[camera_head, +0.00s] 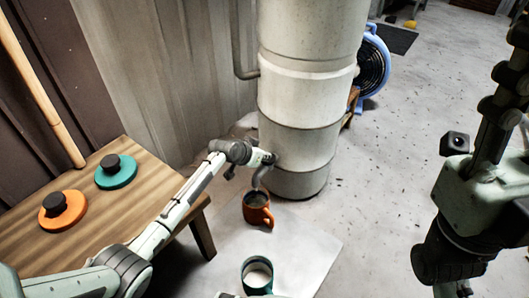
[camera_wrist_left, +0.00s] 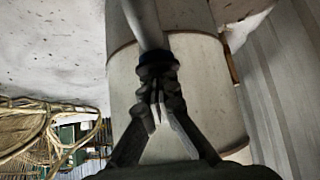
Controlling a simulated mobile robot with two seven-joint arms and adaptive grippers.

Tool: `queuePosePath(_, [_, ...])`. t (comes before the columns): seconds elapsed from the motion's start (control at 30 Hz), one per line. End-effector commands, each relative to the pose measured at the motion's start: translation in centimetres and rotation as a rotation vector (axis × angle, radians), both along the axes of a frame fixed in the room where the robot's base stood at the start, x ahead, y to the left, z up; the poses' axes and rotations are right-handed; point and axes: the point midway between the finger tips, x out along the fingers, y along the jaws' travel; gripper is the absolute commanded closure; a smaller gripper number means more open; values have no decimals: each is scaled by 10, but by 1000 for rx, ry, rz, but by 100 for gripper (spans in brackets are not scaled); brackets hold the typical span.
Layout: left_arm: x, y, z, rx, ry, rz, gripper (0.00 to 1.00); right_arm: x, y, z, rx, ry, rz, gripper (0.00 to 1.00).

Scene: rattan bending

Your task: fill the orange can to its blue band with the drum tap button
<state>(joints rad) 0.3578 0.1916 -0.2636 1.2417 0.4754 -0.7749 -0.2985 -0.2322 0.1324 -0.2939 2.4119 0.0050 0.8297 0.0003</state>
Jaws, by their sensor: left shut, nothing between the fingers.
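The pale, dirty drum (camera_head: 312,105) stands upright in the middle of the head view. Its dark spout (camera_head: 262,174) points down over the orange can (camera_head: 258,209), which stands upright on a pale sheet. The can's inside looks dark; I cannot make out its blue band or the level. My left gripper (camera_head: 266,158) is at the drum's front, just above the spout. In the left wrist view its fingers (camera_wrist_left: 160,112) are shut and empty, close to the drum (camera_wrist_left: 125,85). The tap button is not visible. My right gripper (camera_head: 452,287) is partly cut off at the lower right.
A teal can (camera_head: 257,274) with pale contents stands nearer on the pale sheet (camera_head: 300,248). The wooden table (camera_head: 120,205) at left carries an orange disc (camera_head: 63,211) and a teal disc (camera_head: 116,172) with black knobs. A blue fan (camera_head: 373,62) stands behind the drum.

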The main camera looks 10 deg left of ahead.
Motion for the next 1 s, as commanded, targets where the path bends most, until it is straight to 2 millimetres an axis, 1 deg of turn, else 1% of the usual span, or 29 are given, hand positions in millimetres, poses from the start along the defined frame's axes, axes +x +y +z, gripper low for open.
queuePosePath(0.03, [-9, 1, -14, 6, 29, -3, 100, 0, 0, -1, 0, 0, 0, 60])
queuePosePath(0.73, [-8, 0, -14, 6, 29, -3, 100, 0, 0, -1, -1, 1, 0, 60])
queuePosePath(0.87, [-11, 2, -10, 6, 28, -2, 100, 1, 0, -1, -1, 1, 1, 60])
queuePosePath(1.0, [-20, 7, 2, 6, 22, -1, 100, 1, 0, -1, 0, 1, 0, 60])
